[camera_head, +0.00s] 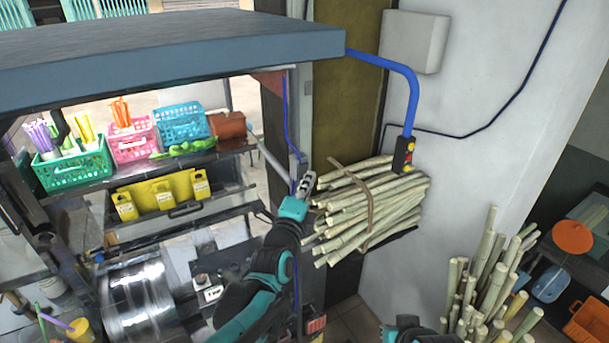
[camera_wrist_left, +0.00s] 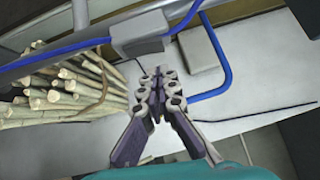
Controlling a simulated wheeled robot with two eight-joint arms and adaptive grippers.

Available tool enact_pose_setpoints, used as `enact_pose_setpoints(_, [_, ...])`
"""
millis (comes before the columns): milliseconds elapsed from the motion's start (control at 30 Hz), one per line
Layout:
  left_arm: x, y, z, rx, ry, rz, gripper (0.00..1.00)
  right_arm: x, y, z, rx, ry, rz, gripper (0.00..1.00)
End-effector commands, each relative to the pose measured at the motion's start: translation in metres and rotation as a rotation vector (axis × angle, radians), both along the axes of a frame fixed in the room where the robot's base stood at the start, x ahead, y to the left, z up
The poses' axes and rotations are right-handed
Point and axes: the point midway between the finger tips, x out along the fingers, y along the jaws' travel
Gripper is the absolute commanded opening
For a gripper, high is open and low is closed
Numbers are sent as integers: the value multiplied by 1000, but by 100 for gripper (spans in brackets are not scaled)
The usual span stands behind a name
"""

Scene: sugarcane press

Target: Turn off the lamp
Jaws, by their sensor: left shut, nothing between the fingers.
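I cannot make out a lit lamp in either view. My left gripper (camera_head: 307,183) is shut and empty, raised beside the post at the stall's right side. In the left wrist view its fingers (camera_wrist_left: 158,88) are together, pointing toward a small grey box (camera_wrist_left: 140,38) on a blue cable. I cannot tell whether they touch it. The blue cable (camera_head: 287,110) runs down the post in the head view. A control box with red and yellow buttons (camera_head: 403,154) hangs from a bent blue pipe (camera_head: 412,95).
A tied bundle of cane (camera_head: 365,210) lies right of my left gripper, with loose upright canes (camera_head: 490,270) below right. A grey canopy (camera_head: 170,50) overhangs the stall. Green (camera_head: 72,172), pink (camera_head: 133,145) and blue (camera_head: 181,124) baskets stand on its shelf.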

Motion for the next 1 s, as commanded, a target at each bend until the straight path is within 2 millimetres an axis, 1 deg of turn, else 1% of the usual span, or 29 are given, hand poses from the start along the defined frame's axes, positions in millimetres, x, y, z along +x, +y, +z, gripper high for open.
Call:
enact_pose_setpoints(200, [11,6,2,1,-1,1,0,0,0,3,0,0,0,0])
enact_pose_setpoints(400, [17,10,3,0,0,1,0,0,0,4,0,0,0,0])
enact_pose_setpoints(867, [18,10,3,0,1,0,0,0,0,5,0,0,0,0])
enact_pose_setpoints(1000, [21,12,4,1,0,1,0,0,0,2,0,0,0,0])
